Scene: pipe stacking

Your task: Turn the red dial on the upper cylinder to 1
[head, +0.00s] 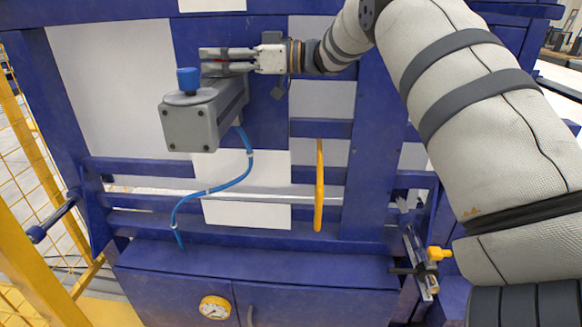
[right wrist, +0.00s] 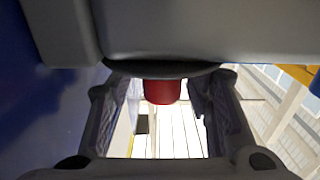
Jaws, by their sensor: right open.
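The grey upper cylinder (head: 190,125) sticks out from the blue frame, with a blue knob (head: 188,78) on its near end. The red dial (right wrist: 161,92) shows in the right wrist view, below a dark round plate on a grey body. My right gripper (head: 203,61) reaches in from the right behind the blue knob, at the cylinder's far end. Its two fingers are open, and in the wrist view they stand on either side of the red dial with gaps. The dial's markings cannot be read. My left gripper is not in view.
A blue hose (head: 218,188) hangs from the cylinder. A yellow vertical handle (head: 319,185) stands right of it. A blue cabinet (head: 300,300) with a round gauge (head: 214,308) is below. A yellow fence (head: 30,160) stands at the left.

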